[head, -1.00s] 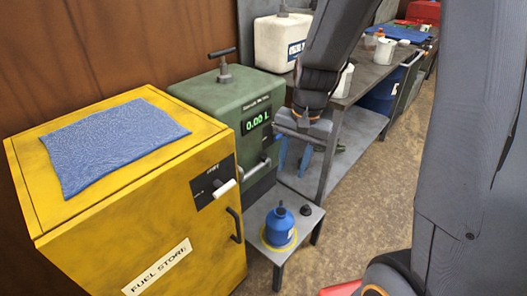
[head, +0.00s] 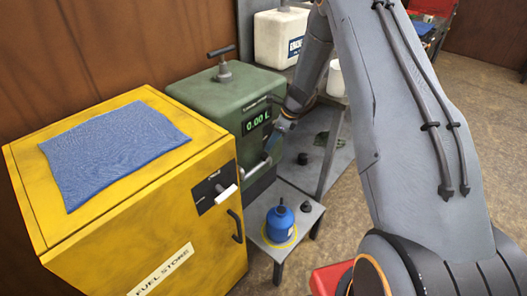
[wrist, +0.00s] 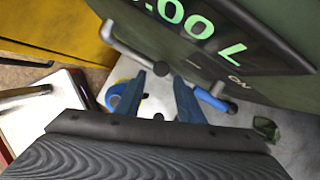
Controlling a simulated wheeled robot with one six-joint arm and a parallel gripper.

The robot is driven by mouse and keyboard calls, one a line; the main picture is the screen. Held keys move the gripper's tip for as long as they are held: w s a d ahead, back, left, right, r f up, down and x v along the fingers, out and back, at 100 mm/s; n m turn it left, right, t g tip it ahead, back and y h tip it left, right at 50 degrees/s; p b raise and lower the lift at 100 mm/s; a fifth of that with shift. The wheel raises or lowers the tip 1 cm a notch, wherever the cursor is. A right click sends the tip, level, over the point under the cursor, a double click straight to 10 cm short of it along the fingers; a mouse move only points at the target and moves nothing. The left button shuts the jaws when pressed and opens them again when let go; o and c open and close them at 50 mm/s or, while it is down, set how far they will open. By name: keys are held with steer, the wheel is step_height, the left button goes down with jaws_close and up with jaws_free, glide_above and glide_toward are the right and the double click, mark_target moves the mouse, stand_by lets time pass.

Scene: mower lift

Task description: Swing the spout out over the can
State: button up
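The green pump cabinet (head: 215,100) has a display reading 0.00 L. Its spout is a grey pipe (head: 256,167) lying along the cabinet front; the wrist view shows the pipe (wrist: 130,52) with a blue sleeve (wrist: 212,99) toward its right end. The blue can (head: 280,224) stands upright on a low grey stand (head: 264,205), over a yellow ring. Part of the can (wrist: 114,97) shows in the wrist view. My gripper (wrist: 168,73) is open, its blue fingertips close to the spout; whether they touch it I cannot tell. In the head view my gripper (head: 272,143) is partly hidden.
The yellow fuel store (head: 190,235), with a blue cloth (head: 110,148) on top, stands left of the pump. A small black cap (head: 306,207) lies beside the can. A grey bench (head: 333,150) carrying a white container (head: 278,38) is behind. Floor is open at right.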

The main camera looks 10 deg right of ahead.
mark_target(265, 155)
steer(key=shift+d+p+x, duration=0.15)
steer(key=shift+p+x, duration=0.15)
steer(key=shift+x, duration=1.5)
steer(key=shift+d+p+x, duration=0.15)
steer(key=shift+p+x, duration=0.15)
steer(key=shift+x, duration=1.45)
steer(key=shift+f, duration=0.15)
